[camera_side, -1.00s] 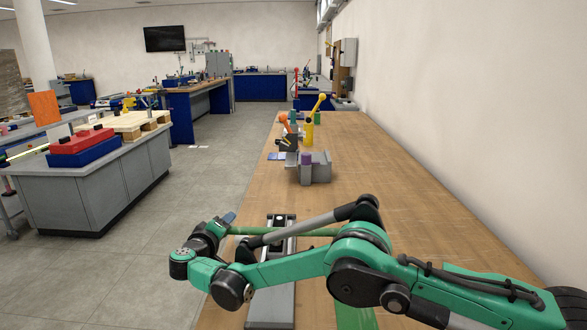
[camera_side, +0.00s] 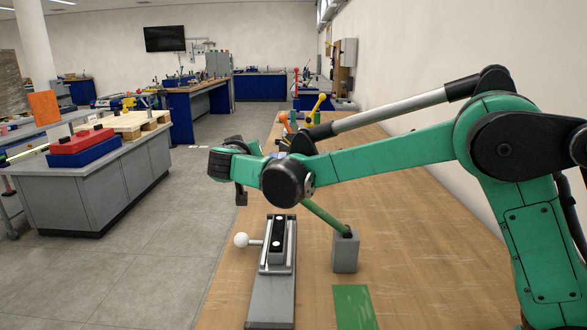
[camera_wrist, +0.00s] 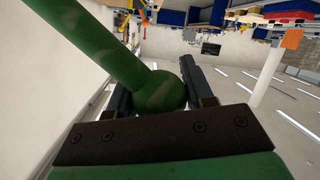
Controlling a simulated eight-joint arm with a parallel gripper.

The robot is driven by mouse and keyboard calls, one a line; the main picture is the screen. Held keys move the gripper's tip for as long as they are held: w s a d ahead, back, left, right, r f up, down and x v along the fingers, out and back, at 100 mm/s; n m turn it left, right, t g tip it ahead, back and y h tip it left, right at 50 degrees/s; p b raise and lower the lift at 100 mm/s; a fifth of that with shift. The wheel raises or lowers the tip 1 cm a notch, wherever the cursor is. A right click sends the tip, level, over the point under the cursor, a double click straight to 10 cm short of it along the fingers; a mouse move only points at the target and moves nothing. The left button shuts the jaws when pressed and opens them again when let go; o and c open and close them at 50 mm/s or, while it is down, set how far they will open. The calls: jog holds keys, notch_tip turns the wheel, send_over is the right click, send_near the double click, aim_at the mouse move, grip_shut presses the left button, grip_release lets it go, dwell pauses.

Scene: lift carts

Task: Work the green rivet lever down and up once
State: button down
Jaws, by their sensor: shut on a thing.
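The green rivet lever is a rod (camera_side: 322,215) rising up and to the left from a grey block (camera_side: 345,252) on the wooden bench. Its upper end is hidden behind my arm in the side view. In the wrist view the rod (camera_wrist: 90,40) ends in a round green knob (camera_wrist: 160,93). My gripper (camera_wrist: 157,82) has one dark finger on each side of this knob and is shut on it.
A grey fixture (camera_side: 272,285) with a white ball handle (camera_side: 241,240) stands left of the lever block. A green patch (camera_side: 353,307) lies in front. Orange and yellow levers (camera_side: 317,106) stand farther back. A wall bounds the right; the bench (camera_side: 430,250) is bare there.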

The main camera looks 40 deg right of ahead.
jog(key=s+d+r+m+t+y, duration=0.1)
jog(key=s+d+r+m, duration=0.4)
jog(key=s+d+r, duration=0.3)
jog(key=shift+s+d+r+t, duration=0.25)
jog(key=shift+s+d+t, duration=0.05)
jog(key=shift+d+t, duration=0.1)
jog(key=shift+c, duration=1.7)
grip_release()
jog(key=shift+s+a, duration=0.1)
jog(key=shift+a, duration=0.05)
jog(key=shift+v, duration=2.7)
